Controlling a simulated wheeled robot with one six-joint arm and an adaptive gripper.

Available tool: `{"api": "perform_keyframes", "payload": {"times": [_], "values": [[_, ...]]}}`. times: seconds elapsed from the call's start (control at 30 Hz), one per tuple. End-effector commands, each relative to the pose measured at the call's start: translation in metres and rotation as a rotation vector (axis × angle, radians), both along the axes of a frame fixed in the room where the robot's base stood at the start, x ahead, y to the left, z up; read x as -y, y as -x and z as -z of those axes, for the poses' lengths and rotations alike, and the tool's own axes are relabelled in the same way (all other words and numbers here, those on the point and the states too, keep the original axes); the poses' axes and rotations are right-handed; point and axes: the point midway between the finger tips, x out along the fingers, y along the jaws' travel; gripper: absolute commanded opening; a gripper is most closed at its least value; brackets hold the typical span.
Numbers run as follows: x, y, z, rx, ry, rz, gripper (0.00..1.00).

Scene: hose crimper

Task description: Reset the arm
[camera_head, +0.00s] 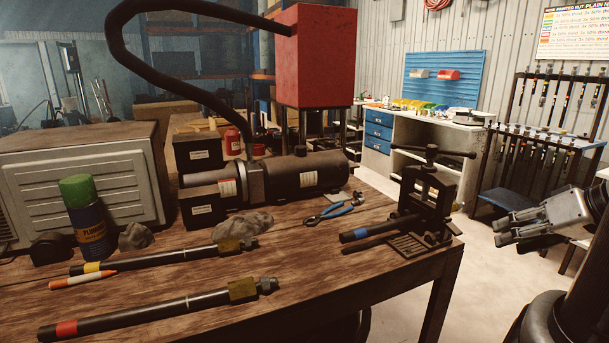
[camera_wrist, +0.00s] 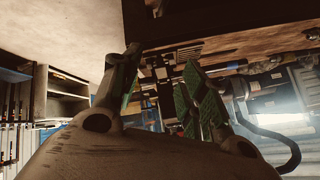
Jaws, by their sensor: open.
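My gripper (camera_head: 512,230) is at the right edge of the head view, over the floor to the right of the wooden workbench (camera_head: 398,280). Its fingers point left towards the bench and are apart, with nothing between them. In the wrist view the two fingers of my gripper (camera_wrist: 160,100) show green inner pads with a gap between them. The hose crimper (camera_head: 428,195), a black press with a top handle, stands at the bench's right end, apart from my gripper. A short hose piece with a blue band (camera_head: 380,228) lies at the crimper's base.
Two long hoses, one with a yellow band (camera_head: 160,256) and one with a red band (camera_head: 150,312), lie on the bench. Blue-handled pliers (camera_head: 336,213), a green-capped spray can (camera_head: 84,215) and a red-topped pump (camera_head: 317,60) stand or lie behind. A tool rack (camera_head: 535,140) stands beyond my gripper.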

Motion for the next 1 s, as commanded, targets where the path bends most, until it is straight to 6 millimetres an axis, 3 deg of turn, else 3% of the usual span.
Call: {"api": "perform_keyframes", "payload": {"times": [0.17,0.3,0.47,0.6,0.8,1.0], "values": [[-0.001,0.05,0.014,-0.329,-0.128,0.242,0.43],[-0.006,0.073,0.003,-0.505,-0.024,0.349,0.43],[-0.014,0.069,-0.024,-0.485,0.194,0.28,0.43],[-0.037,0.057,-0.042,-0.391,0.325,0.095,0.43],[-0.066,0.047,-0.051,-0.322,0.351,-0.04,0.43],[-0.07,0.046,-0.051,-0.32,0.353,-0.058,0.43]]}}
